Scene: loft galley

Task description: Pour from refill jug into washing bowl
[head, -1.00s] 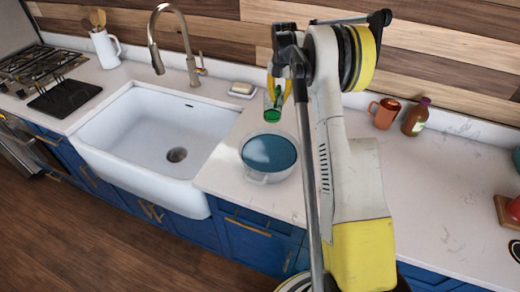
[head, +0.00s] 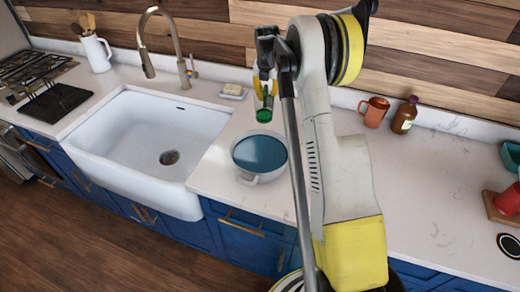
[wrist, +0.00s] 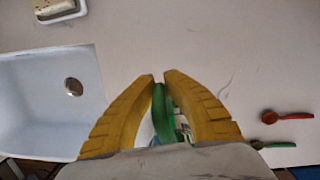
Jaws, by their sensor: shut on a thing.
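My gripper (head: 265,84) is shut on a small clear and green vessel (head: 263,114), which I take as the refill jug. In the wrist view the yellow fingers (wrist: 160,80) close on its green part (wrist: 162,115); clear parts show below, and the rest is hidden. The washing bowl (head: 246,179) is white with blue content and stands on the counter right of the sink. The jug appears just above the bowl's back rim in the head view. Its height and exact tilt are hard to tell. No stream shows. The bowl does not show clearly in the wrist view.
A white sink (head: 140,130) with a tall tap (head: 178,40) lies left of the bowl. A soap dish (head: 233,92) sits behind. An orange mug (head: 374,111) and brown bottle (head: 404,115) stand at the back right. Red (wrist: 287,117) and green (wrist: 282,144) scoops lie on the counter.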

